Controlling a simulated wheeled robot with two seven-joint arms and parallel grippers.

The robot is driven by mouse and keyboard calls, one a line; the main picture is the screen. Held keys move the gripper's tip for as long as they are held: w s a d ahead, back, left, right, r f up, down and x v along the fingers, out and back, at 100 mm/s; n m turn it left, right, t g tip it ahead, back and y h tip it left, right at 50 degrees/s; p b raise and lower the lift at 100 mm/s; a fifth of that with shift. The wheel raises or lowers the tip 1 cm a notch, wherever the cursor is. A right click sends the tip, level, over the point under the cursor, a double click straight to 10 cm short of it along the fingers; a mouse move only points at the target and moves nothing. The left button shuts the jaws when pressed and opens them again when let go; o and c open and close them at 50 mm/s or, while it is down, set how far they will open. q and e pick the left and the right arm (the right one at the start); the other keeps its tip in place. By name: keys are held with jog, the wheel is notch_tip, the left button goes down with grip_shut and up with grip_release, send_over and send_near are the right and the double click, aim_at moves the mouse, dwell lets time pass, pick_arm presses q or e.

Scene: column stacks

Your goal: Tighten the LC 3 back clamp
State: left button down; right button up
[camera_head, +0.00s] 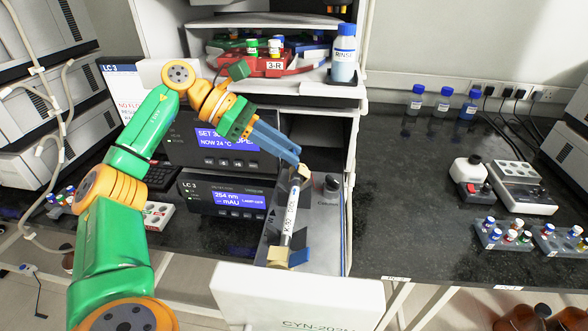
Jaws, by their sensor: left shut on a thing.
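My left arm comes in from the left and its gripper (297,159) reaches the far end of the column. It is shut on the back clamp (303,172), a small tan piece at the column's upper end, mostly hidden by the blue fingers. The white column (291,212) lies tilted in a grey tray (323,225). A tan and blue front clamp (288,256) is at its near end. The LC 3 unit (222,196), with a blue display, stands just left of the tray. My right gripper is not in view.
A white drawer front (300,300) stands out toward me below the tray. A dark knob (331,183) is right of the back clamp. Above, a shelf holds a red rack (262,66) and a RINSE bottle (344,54). The dark bench (400,215) at right has bare room.

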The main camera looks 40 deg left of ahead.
aim_at(272, 158)
pick_arm(q)
jog(key=t+h+b, duration=0.1)
jog(key=b, duration=0.2)
jog(key=a+f+t+h+b, duration=0.1)
jog(key=h+b, duration=0.1)
jog(key=b, duration=0.1)
jog(key=s+a+f+t+h+b, duration=0.1)
jog(key=b, duration=0.3)
jog(key=shift+f+h, duration=0.15)
jog(key=shift+h, duration=0.25)
jog(key=shift+s+a+t+h+b, duration=0.25)
jog(key=shift+h+b, duration=0.35)
jog(key=shift+b, duration=0.6)
jog(key=shift+d, duration=0.1)
jog(key=c, duration=0.7)
grip_release()
jog(key=shift+d, duration=0.1)
jog(key=p+v, duration=0.5)
jog(key=v, duration=0.2)
